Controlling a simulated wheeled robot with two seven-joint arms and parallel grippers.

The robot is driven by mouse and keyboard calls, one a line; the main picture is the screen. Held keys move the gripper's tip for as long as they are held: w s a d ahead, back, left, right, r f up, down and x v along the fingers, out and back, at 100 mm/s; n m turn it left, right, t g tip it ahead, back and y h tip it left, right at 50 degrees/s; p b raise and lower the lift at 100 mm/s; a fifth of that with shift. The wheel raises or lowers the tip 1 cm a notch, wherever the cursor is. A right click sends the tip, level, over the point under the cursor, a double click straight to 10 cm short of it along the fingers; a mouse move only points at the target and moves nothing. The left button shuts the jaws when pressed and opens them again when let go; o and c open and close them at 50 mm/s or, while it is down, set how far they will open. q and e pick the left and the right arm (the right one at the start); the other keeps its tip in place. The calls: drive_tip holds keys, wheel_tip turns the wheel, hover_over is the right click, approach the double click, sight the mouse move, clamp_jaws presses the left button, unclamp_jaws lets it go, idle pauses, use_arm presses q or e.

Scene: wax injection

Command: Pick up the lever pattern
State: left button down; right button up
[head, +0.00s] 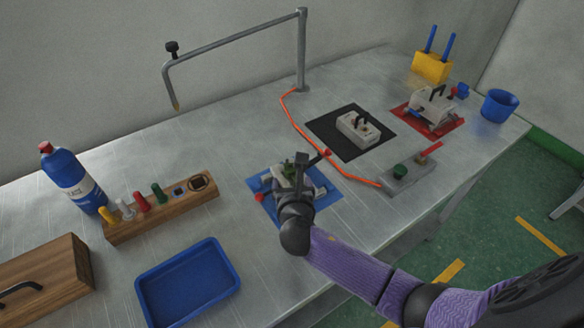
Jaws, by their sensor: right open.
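My right gripper (301,165) is open over an open pale mould (321,185) on the blue mat (259,188). A small green part (287,169) shows beside the fingers in the mould; it may be the lever pattern. The gripper and wrist hide much of the mould, and I cannot tell whether the fingers touch the green part. My left gripper is not in view.
A blue tray (187,283) lies at the front. A wooden tool block (160,209) and blue bottle (74,179) stand left. A black mat (325,128) and red mat (449,126) bear other moulds. An orange hose (305,127) runs behind the blue mat.

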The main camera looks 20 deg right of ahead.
sight(291, 172)
drive_tip(key=b+x, duration=0.3)
drive_tip(key=x, duration=0.3)
drive_tip(key=shift+f, duration=0.3)
drive_tip(key=shift+w+d, duration=0.15)
drive_tip(key=shift+w, duration=0.1)
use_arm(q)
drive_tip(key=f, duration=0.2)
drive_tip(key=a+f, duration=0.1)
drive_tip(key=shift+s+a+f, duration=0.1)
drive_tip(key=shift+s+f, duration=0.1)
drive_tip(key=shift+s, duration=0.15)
use_arm(e)
drive_tip(key=shift+r, duration=0.15)
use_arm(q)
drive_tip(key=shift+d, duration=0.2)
use_arm(e)
clamp_jaws()
